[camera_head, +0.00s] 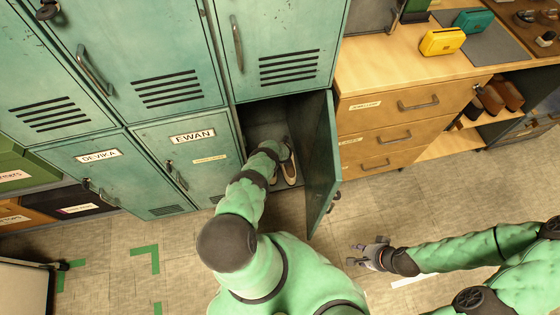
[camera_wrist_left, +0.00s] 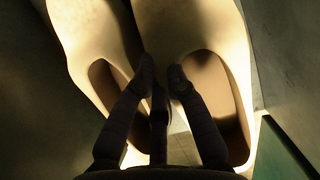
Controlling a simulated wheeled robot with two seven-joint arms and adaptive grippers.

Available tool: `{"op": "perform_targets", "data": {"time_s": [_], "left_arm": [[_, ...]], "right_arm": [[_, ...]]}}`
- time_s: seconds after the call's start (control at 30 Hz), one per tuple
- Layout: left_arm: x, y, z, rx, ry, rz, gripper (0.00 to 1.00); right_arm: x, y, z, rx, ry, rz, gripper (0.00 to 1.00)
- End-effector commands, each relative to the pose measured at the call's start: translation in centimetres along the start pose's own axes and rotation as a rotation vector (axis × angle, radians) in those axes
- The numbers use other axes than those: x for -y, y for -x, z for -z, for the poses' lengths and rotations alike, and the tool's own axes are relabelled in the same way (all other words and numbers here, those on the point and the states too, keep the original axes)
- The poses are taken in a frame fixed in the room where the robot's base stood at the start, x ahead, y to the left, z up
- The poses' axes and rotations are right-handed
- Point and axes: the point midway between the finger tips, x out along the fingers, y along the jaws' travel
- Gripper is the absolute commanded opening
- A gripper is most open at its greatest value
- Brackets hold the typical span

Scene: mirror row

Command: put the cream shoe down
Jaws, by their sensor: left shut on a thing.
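The cream shoe (camera_head: 289,168) is inside the open lower locker (camera_head: 262,116), partly hidden behind my left arm. In the left wrist view two pale shoes lie side by side: one on the left (camera_wrist_left: 88,45) and one on the right (camera_wrist_left: 205,30), both with dark openings toward me. My left gripper (camera_wrist_left: 162,72) is shut on the cream shoe, its fingers at the facing sides of the two shoes; which wall is pinched is hard to tell. My right gripper (camera_head: 354,254) is open and empty above the floor.
The locker's open door (camera_head: 322,165) stands just right of my left arm. Shut green lockers, one labelled EWAN (camera_head: 192,137), are to the left. A wooden drawer unit (camera_head: 395,110) with a yellow case (camera_head: 442,41) on top stands right. Floor before it is clear.

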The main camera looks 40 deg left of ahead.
Motion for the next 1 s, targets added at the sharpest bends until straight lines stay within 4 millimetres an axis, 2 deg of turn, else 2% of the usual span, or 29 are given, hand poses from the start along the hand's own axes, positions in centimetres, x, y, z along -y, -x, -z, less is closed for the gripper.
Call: {"op": "perform_targets", "data": {"time_s": [0.03,0.1,0.33,0.37,0.4,0.43,0.8,1.0], "left_arm": [[0.0,-0.9,0.3,0.002,0.0,0.0,0.0],[0.0,-1.2,0.3,0.003,0.0,0.0,0.0],[0.0,-1.0,0.2,0.003,0.0,0.001,0.0],[0.0,-1.1,0.4,0.001,0.0,0.0,0.19],[0.0,-1.1,0.4,0.001,0.0,0.0,0.3],[0.0,-1.1,0.4,0.001,0.0,0.0,0.37],[0.0,-1.0,0.4,0.0,-0.001,0.0,0.37],[0.0,0.2,0.3,-0.001,-0.001,0.0,0.37]], "right_arm": [[-0.3,-0.9,0.0,0.0,0.0,0.0,0.37],[-0.4,-1.1,0.0,0.0,0.0,0.0,0.37],[-0.3,-1.0,0.0,0.0,0.0,0.0,0.37],[-0.3,-1.0,0.0,0.0,0.0,0.0,0.37],[-0.3,-1.0,0.0,0.0,0.0,0.0,0.37],[-0.3,-1.0,0.0,0.0,0.0,0.0,0.37],[-0.3,-0.8,0.0,0.0,0.0,0.0,0.37],[0.2,0.5,0.0,0.0,0.0,0.0,0.37]]}}
